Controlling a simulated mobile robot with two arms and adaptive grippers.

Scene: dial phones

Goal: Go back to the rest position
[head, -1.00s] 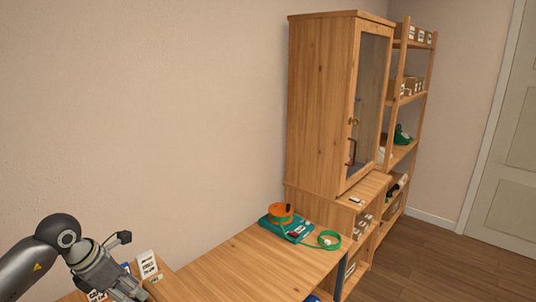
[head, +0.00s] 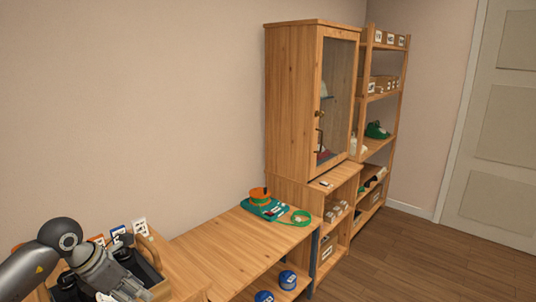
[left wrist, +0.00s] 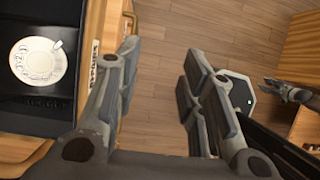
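My left gripper (left wrist: 160,65) is open in the left wrist view, with bare floor between its fingers. In the head view my left arm comes in at the lower left, and its gripper (head: 128,288) is over the near end of the table. A black phone with a white dial (left wrist: 38,62) is left of the gripper in the left wrist view, apart from the fingers. Another gripper, apparently my right one (left wrist: 288,90), shows small at the right of that view; its opening is unclear. It is outside the head view.
A wooden tray (head: 158,285) with labelled cards (head: 140,227) is close by the left arm. An orange reel (head: 258,196) sits on a teal case at the table's (head: 230,245) far end. A glass-door cabinet (head: 290,110) and shelf stand behind. Floor at right is clear.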

